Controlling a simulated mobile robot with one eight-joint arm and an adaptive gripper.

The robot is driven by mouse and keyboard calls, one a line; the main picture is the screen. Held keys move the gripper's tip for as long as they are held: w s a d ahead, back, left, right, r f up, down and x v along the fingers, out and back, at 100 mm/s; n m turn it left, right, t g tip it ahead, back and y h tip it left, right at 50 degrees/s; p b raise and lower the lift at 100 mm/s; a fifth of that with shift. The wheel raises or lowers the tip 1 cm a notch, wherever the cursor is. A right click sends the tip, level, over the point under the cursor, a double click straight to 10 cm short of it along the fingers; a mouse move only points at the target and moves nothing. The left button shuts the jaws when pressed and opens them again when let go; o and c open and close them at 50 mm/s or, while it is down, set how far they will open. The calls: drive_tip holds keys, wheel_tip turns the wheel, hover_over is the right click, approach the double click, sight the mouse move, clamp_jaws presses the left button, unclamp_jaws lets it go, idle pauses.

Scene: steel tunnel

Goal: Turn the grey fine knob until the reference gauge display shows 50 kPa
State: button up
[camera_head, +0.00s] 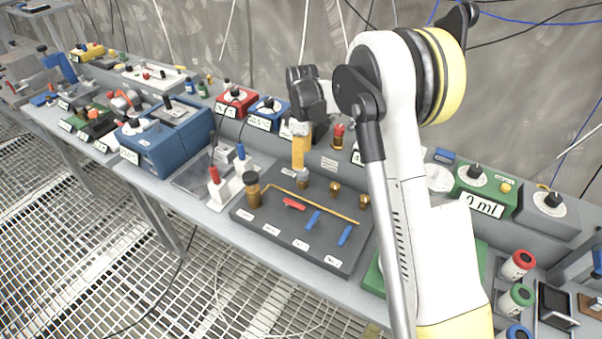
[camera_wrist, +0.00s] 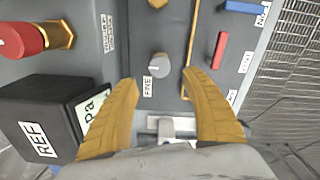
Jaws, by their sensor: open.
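The grey fine knob (camera_wrist: 159,65) has a white pointer mark and stands on the dark panel beside a FINE label (camera_wrist: 147,87) in the wrist view. It also shows as a small grey knob (camera_head: 303,178) in the head view. My gripper (camera_wrist: 160,77) has its two orange fingers spread, with the knob just beyond and between the fingertips. Nothing is held. In the head view my gripper (camera_head: 299,152) points down above the knob. The reference gauge (camera_wrist: 42,125) is a black box marked REF at left. Its display (camera_wrist: 92,108) shows only "Pa"; the number is hidden by a finger.
A red knob on a brass fitting (camera_wrist: 25,40) stands near the gauge. A brass pipe (camera_wrist: 188,60) runs close to the right finger. Red (camera_head: 294,204) and blue (camera_head: 313,219) levers and a brown cylinder (camera_head: 252,192) are on the panel. Several instruments crowd the bench.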

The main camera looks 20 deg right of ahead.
sight(302, 172)
wheel_tip(302, 172, down, 7)
drive_tip(key=shift+b, duration=0.8)
drive_tip(key=c, duration=1.2)
